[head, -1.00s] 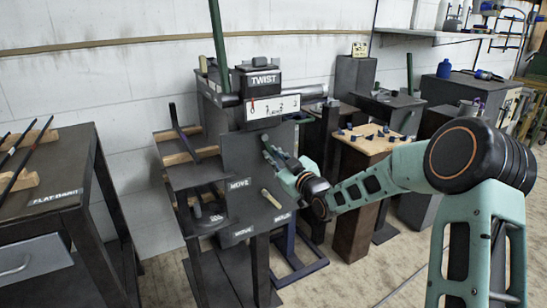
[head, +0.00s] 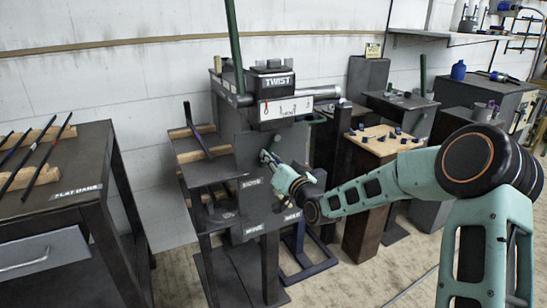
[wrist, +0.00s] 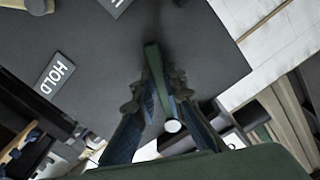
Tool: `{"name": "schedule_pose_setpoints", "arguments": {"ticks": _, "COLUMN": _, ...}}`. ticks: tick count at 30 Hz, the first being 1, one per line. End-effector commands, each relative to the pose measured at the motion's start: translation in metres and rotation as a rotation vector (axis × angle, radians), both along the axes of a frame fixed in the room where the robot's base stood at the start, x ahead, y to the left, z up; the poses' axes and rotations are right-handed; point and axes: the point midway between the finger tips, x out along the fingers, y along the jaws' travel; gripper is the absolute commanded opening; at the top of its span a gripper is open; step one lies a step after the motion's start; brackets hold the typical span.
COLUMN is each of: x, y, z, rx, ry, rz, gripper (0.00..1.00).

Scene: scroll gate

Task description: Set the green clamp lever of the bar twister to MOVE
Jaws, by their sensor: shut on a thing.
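The green clamp lever (wrist: 155,66) shows in the wrist view as a narrow green bar with a pale round end, lying between my two fingers. My gripper (wrist: 160,98) is shut on it. In the head view my gripper (head: 267,158) is at the front plate of the bar twister (head: 252,150), and the lever is too small or hidden to make out there. A HOLD label (wrist: 57,74) lies left of the lever in the wrist view. In the head view, a MOVE label (head: 251,182) is left of my gripper, and another MOVE label (head: 254,230) is lower.
The TWIST head and number scale (head: 287,107) sit above my gripper. A shelf with a dark bar (head: 198,130) sticks out on the left. A wood-topped stand (head: 385,138) with small dark parts is to the right. A flat-bars table (head: 75,165) stands far left.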

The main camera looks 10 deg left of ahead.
Motion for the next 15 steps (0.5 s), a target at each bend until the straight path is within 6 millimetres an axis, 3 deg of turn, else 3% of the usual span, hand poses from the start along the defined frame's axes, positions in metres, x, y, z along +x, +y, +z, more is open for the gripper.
{"name": "schedule_pose_setpoints", "arguments": {"ticks": 15, "x": -0.0046, "y": 0.0063, "z": 0.0037, "rx": 0.12, "ry": 0.084, "rz": 0.0, "gripper": 0.0}}
